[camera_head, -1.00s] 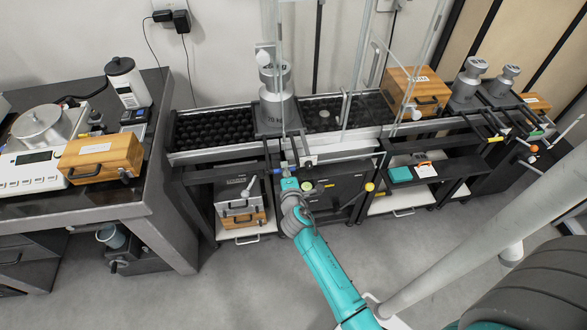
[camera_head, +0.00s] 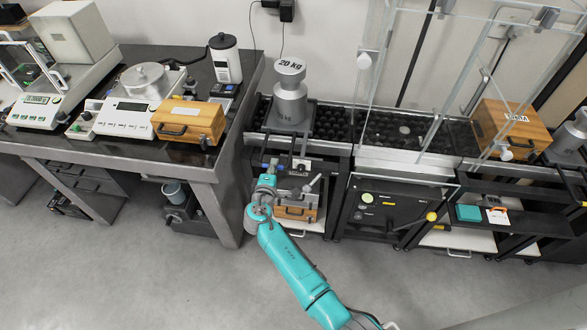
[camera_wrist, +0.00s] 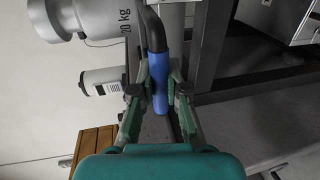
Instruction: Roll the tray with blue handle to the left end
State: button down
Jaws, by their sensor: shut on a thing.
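The tray (camera_head: 285,132) is a dark plate on the black roller track, carrying a large grey 20 kg weight (camera_head: 291,103). It stands close to the track's left end, with a short stretch of rollers at its left. My gripper (camera_head: 268,172) is in front of the tray, at the track's front edge. In the wrist view my gripper (camera_wrist: 160,92) is shut on the blue handle (camera_wrist: 160,82), with one finger on each side. The weight also shows at the top left of the wrist view (camera_wrist: 85,15). The tray's plate is partly hidden by the weight.
A dark bench (camera_head: 225,142) with scales and a wooden box (camera_head: 188,121) stands left of the track. A glass-walled frame (camera_head: 400,160) stands over the track to the right. A wooden case (camera_head: 508,128) sits farther right. The floor in front is clear.

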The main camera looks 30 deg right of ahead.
aim_at(262, 165)
jog(key=shift+w+a, duration=0.6)
jog(key=shift+a, duration=0.2)
jog(key=shift+w+a, duration=0.55)
jog(key=shift+a, duration=0.25)
jog(key=c, duration=1.2)
grip_release()
jog(key=shift+w+a, duration=0.1)
jog(key=v, duration=1.2)
jog(key=shift+f, duration=0.1)
